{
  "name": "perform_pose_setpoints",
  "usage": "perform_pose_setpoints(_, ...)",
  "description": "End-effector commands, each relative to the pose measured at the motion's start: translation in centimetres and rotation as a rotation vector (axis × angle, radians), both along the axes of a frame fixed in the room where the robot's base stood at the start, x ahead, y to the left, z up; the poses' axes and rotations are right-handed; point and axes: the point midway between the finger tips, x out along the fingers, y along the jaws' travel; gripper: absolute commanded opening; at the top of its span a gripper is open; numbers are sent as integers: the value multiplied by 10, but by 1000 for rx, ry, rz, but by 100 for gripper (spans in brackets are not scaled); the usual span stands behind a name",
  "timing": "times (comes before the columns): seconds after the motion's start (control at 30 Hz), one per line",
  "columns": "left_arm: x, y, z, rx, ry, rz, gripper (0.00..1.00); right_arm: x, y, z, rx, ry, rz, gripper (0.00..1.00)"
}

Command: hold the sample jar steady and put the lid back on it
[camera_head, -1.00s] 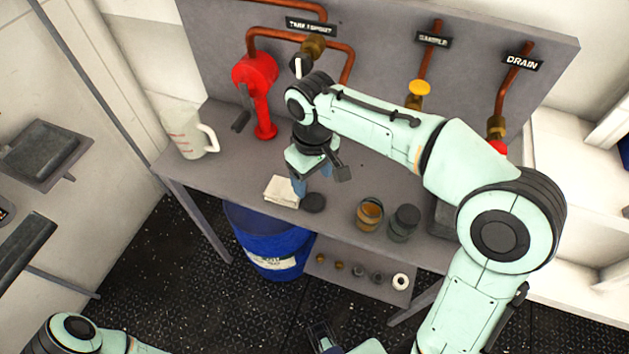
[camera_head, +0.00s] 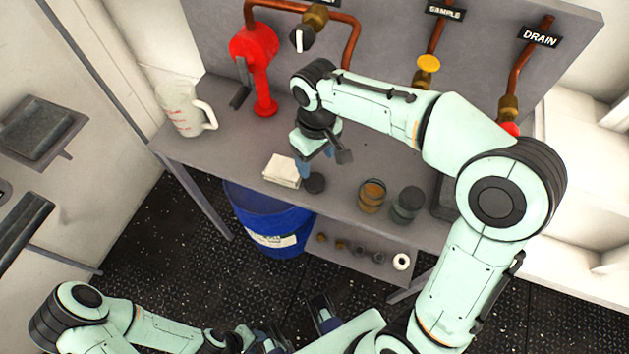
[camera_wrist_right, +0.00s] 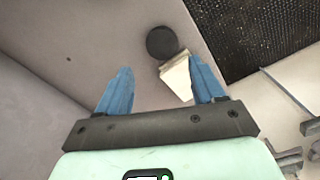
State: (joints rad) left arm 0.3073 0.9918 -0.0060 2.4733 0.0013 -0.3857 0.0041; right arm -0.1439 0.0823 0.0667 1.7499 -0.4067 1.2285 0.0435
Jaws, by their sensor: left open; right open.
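The open sample jar (camera_head: 371,196), with amber contents, stands upright on the grey bench. The dark round lid (camera_head: 315,184) lies flat on the bench to its left; it also shows in the right wrist view (camera_wrist_right: 162,42), beyond the fingertips. My right gripper (camera_head: 308,168) is open and empty above the bench by the lid, its blue fingers (camera_wrist_right: 160,80) spread apart. My left gripper (camera_head: 272,339) is low at the bottom edge, away from the jar, open and partly cut off. No gripper touches the jar.
A white folded block (camera_head: 282,170) lies just left of the lid. A dark-topped jar (camera_head: 407,205) stands close right of the open jar. A measuring jug (camera_head: 186,112) and red pump (camera_head: 256,65) stand farther left.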

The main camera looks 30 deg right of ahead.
Motion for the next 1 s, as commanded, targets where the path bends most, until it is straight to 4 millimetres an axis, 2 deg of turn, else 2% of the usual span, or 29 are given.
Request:
perform_pose_setpoints(0.03, -1, 0, -3, 0, 1, 0, 43, -1, 0, -11, 0, 4, 1, 68)
perform_pose_setpoints(0.1, -1, 0, -4, 0, 1, 0, 43, 0, 0, -21, 0, 3, 1, 68)
perform_pose_setpoints(0.2, -1, 0, -5, -1, 2, -1, 43, 0, 0, -30, 1, 0, 0, 68)
perform_pose_setpoints(0.63, -2, 0, -6, 0, 2, -1, 43, 0, 1, -37, 0, 2, 0, 68)
perform_pose_setpoints(0.9, -3, 0, -11, 0, 3, 0, 43, 3, 4, -76, -1, 4, 0, 68)
perform_pose_setpoints(1.0, -3, 0, -12, 0, 3, 0, 43, 4, 5, -83, 1, 1, 0, 68)
